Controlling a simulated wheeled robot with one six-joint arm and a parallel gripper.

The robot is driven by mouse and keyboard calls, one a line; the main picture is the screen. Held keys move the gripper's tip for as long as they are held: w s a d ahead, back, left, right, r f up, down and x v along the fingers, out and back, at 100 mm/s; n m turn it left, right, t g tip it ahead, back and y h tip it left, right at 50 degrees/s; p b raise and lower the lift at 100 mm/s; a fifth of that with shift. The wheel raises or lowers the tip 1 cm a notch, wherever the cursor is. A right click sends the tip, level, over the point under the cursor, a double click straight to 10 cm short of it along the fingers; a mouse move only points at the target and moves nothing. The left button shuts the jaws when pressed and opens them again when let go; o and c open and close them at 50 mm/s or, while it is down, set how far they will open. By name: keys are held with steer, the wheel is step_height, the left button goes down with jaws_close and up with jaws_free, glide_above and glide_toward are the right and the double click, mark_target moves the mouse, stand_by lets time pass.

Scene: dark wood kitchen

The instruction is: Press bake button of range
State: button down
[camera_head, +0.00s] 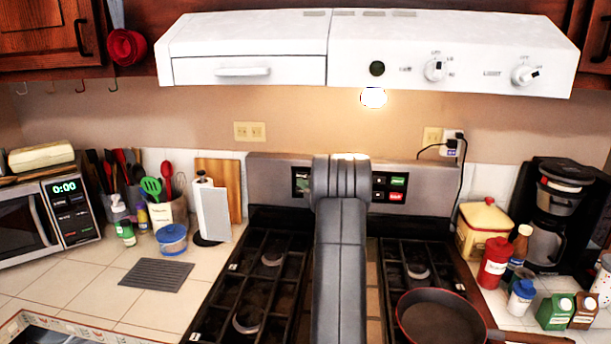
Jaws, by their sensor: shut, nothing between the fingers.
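The range (277,220) stands in the middle with its grey back panel (270,172) against the wall. On the panel's dark control area, part of a display (301,182) shows left of my arm. A green button (398,181) and a red button (397,196) show to its right. Their labels are too small to read, so I cannot tell which is the bake button. My arm reaches over the burners and covers the middle of the controls. My gripper's fingers are hidden behind my arm, so any contact with the panel cannot be seen.
A white range hood (250,45) hangs above the panel. A red-rimmed pan (440,318) sits on the right front burner. Bottles (494,262) and a coffee maker (556,210) stand on the right. A utensil crock (170,212) and a microwave (48,215) stand on the left counter.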

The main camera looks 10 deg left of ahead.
mark_target(302, 173)
steer(key=w+p, duration=0.1)
steer(key=w, duration=0.2)
steer(key=shift+w, duration=0.5)
steer(key=shift+w+f, duration=0.1)
steer(key=shift+w+b, duration=0.2)
steer(key=shift+b, duration=0.2)
steer(key=shift+w+d+b, duration=0.1)
steer(key=shift+w+b, duration=0.05)
steer(key=shift+b, duration=0.15)
steer(key=shift+r, duration=0.55)
